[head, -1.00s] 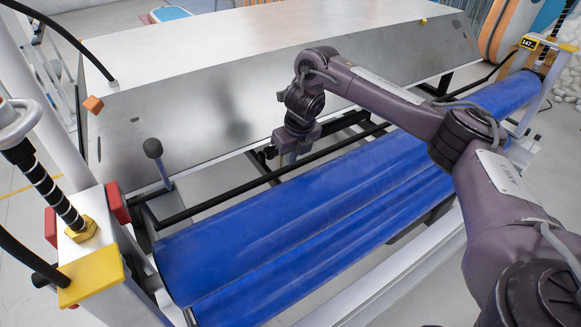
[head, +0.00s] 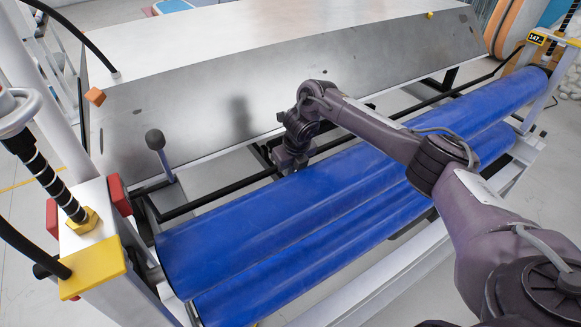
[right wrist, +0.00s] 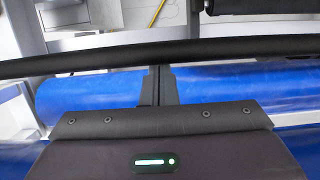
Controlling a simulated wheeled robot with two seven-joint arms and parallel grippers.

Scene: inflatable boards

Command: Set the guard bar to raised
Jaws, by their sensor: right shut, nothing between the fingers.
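The guard bar appears to be the long black bar (head: 218,195) running low along the far side of the blue rollers, between their end frames. In the right wrist view the bar (right wrist: 225,49) crosses the picture just beyond my fingertips. My right gripper (head: 288,171) is shut and empty, pointing down close to the bar near mid-length and hiding part of it. Its closed fingers (right wrist: 159,72) end at the bar's lower edge in the wrist view; I cannot tell whether they touch. My left gripper is not in view.
Two blue rollers (head: 255,222) lie side by side beneath my right arm. A grey sloped metal panel (head: 210,110) stands behind the bar. A lever with a dark knob (head: 154,139) rises at the left end, near a post with red buttons (head: 119,195). Floor shows between bar and panel.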

